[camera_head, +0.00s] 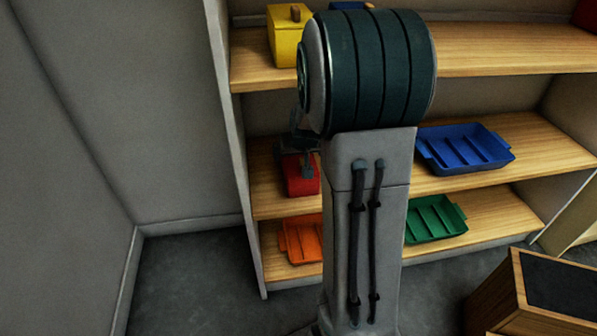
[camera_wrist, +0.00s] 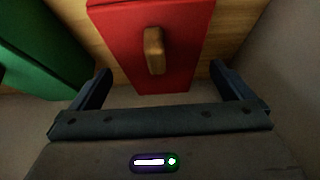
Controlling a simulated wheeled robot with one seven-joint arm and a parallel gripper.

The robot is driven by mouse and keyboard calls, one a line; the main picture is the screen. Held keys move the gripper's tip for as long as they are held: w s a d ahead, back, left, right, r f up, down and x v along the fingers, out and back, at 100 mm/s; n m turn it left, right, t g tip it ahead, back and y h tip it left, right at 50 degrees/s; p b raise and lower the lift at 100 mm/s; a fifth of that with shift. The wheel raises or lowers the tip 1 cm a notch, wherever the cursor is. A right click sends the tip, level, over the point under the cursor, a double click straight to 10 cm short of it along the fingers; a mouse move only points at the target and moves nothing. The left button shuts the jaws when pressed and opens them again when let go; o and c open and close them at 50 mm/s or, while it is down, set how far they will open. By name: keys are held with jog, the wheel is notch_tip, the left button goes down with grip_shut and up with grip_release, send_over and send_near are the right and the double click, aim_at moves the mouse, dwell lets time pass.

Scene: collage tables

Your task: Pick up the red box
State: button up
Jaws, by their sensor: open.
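The red box (camera_wrist: 190,60) has a wooden handle (camera_wrist: 154,50) on the face toward the wrist camera. In the head view the red box (camera_head: 300,176) sits on the middle shelf at the left, partly hidden by my arm and gripper. My gripper (camera_wrist: 160,85) is open, with one dark finger on each side of the box's near end in the wrist view. I cannot tell whether the fingers touch the box. In the head view my gripper (camera_head: 306,160) is small and overlaps the red box.
A green object (camera_wrist: 45,50) stands left of the red box. A yellow box (camera_head: 285,38) is on the top shelf. Blue (camera_head: 468,150), green (camera_head: 436,218) and orange (camera_head: 300,240) trays lie on the shelves. The shelf's left side panel (camera_head: 232,140) is close to my gripper.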

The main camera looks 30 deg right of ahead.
jog(key=x, duration=0.3)
jog(key=shift+b, duration=0.35)
jog(key=c, duration=1.3)
jog(key=shift+r, duration=0.15)
